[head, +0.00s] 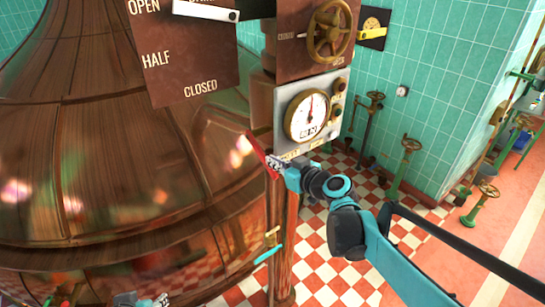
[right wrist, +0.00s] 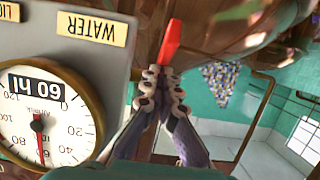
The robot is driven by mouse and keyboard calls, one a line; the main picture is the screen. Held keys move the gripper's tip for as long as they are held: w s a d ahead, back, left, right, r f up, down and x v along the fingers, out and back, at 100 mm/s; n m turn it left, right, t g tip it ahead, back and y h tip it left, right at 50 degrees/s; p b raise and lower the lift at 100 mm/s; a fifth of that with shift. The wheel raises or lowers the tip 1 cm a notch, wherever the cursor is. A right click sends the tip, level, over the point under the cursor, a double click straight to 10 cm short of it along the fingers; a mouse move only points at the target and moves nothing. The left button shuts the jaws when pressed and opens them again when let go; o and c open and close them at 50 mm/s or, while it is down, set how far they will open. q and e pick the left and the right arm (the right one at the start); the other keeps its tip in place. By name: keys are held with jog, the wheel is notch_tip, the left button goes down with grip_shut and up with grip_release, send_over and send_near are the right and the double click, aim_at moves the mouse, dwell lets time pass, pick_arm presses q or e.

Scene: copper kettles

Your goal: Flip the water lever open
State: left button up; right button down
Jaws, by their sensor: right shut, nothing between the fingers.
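The red water lever (head: 257,150) sticks out at the lower left of the gauge panel (head: 284,99) in the head view. In the right wrist view the red lever (right wrist: 172,42) stands just beyond my fingertips, beside the upside-down WATER label (right wrist: 92,27). My right gripper (head: 272,164) is shut and empty, with its tips at the lever's near end; I cannot tell whether they touch it. The fingers also show closed together in the right wrist view (right wrist: 163,82). My left gripper (head: 155,300) shows only in part at the bottom edge, and its jaws are unclear.
A round dial (head: 307,115) sits on the panel, with a brass handwheel (head: 329,30) above it. The big copper kettle (head: 95,150) fills the left. A sign (head: 185,60) reads OPEN, HALF and CLOSED. A teal-handled valve (head: 268,255) is below. Green valves stand on the right.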

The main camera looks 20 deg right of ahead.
aim_at(271, 172)
jog(key=shift+t, duration=0.3)
jog(key=f+b, duration=0.1)
jog(key=w+f+b, duration=0.1)
jog(key=f+b, duration=0.2)
jog(key=b, duration=0.1)
jog(key=shift+w+a+f, duration=0.15)
jog(key=shift+a+f, duration=0.15)
jog(key=shift+f, duration=0.1)
jog(key=w+a+f+t+y+b, duration=0.1)
jog(key=w+f+t+b, duration=0.1)
jog(key=w+f+b, duration=0.2)
jog(key=b, duration=0.3)
jog(key=shift+w+a, duration=0.35)
jog(key=shift+w, duration=0.05)
jog(key=shift+s, duration=0.15)
